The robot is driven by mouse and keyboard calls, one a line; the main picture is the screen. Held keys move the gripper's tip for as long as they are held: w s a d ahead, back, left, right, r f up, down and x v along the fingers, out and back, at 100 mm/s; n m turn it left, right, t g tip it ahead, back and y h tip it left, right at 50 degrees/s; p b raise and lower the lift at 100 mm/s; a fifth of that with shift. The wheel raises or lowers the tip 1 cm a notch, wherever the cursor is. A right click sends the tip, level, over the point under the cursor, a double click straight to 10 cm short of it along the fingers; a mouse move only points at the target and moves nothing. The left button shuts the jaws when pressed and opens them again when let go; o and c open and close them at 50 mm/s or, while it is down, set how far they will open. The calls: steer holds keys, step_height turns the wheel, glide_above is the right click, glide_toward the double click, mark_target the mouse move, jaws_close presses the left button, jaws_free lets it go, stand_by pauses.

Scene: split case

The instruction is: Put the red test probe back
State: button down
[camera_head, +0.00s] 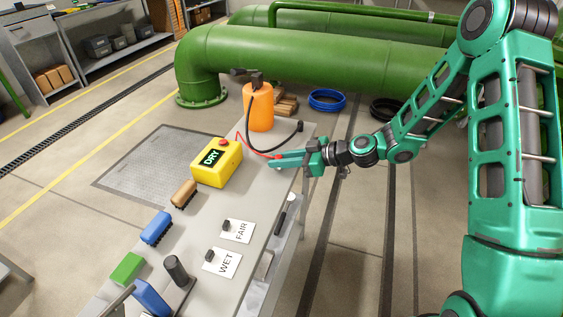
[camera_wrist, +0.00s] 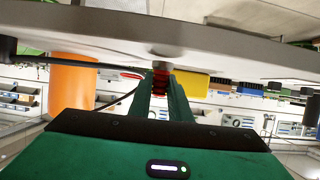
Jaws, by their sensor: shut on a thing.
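The red test probe (camera_wrist: 161,82) is between my gripper's two green fingers in the wrist view, red with dark bands. A short grey piece shows between it and the grey bench (camera_wrist: 230,52); I cannot tell whether it touches the bench. In the head view my gripper (camera_head: 279,160) is shut on the probe at the bench's right edge, near the far end. The fingers hide most of the probe there. A thin red lead (camera_head: 249,146) runs from near the yellow box marked DRY (camera_head: 217,168), which has a red button on top, toward my fingers.
An orange sprayer (camera_head: 258,108) with a black hose stands behind my gripper. Brushes in brown (camera_head: 184,194), blue (camera_head: 156,228) and green (camera_head: 127,268) line the bench's left side. FAIR (camera_head: 238,232) and WET (camera_head: 222,263) cards lie nearer. Green pipes (camera_head: 300,65) run behind.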

steer(key=shift+f, duration=0.3)
steer(key=shift+f, duration=0.1)
steer(key=c, duration=1.6)
jaws_free()
steer(key=shift+c, duration=0.2)
steer(key=shift+d+r, duration=0.15)
steer(key=shift+r, duration=0.05)
steer(key=v, duration=1.1)
steer(key=shift+s+d, duration=0.15)
steer(key=shift+d, duration=0.2)
